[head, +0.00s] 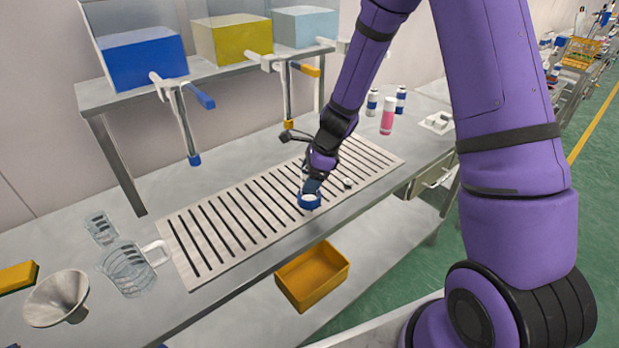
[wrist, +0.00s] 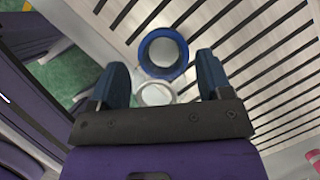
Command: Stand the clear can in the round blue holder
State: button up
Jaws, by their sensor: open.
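The round blue holder (wrist: 147,68) sits on the slotted rack near its front edge; it also shows in the head view (head: 309,205), just below my gripper (head: 311,187). In the wrist view, a pale round rim (wrist: 155,103), which looks like the top of the clear can, lies between the fingers of my gripper (wrist: 163,78). The fingers are open, with a gap visible on the right side. The can's clear body is hard to make out. It seems to rise from the holder, but I cannot tell if its base is fully seated. The head view hides the can behind the gripper.
A small pale round part (head: 347,183) lies on the rack right of the holder. A glass jug (head: 128,270), a beaker (head: 101,229) and a funnel (head: 58,299) stand at left. Small bottles (head: 387,115) stand at the back right. An orange bin (head: 313,275) sits below.

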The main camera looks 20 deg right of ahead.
jog(key=v, duration=1.2)
jog(key=s+r+n+t+h, duration=0.1)
jog(key=s+r+n+t, duration=0.1)
jog(key=s+r+n, duration=1.1)
jog(key=s+d+r+n+t+h, duration=0.1)
jog(key=s+r+n, duration=0.3)
jog(key=s, duration=0.3)
jog(key=s+d+r+n+t+h, duration=0.1)
jog(key=s+r+n, duration=0.3)
jog(key=s, duration=0.4)
jog(key=shift+r+h, duration=0.4)
jog(key=shift+h, duration=0.3)
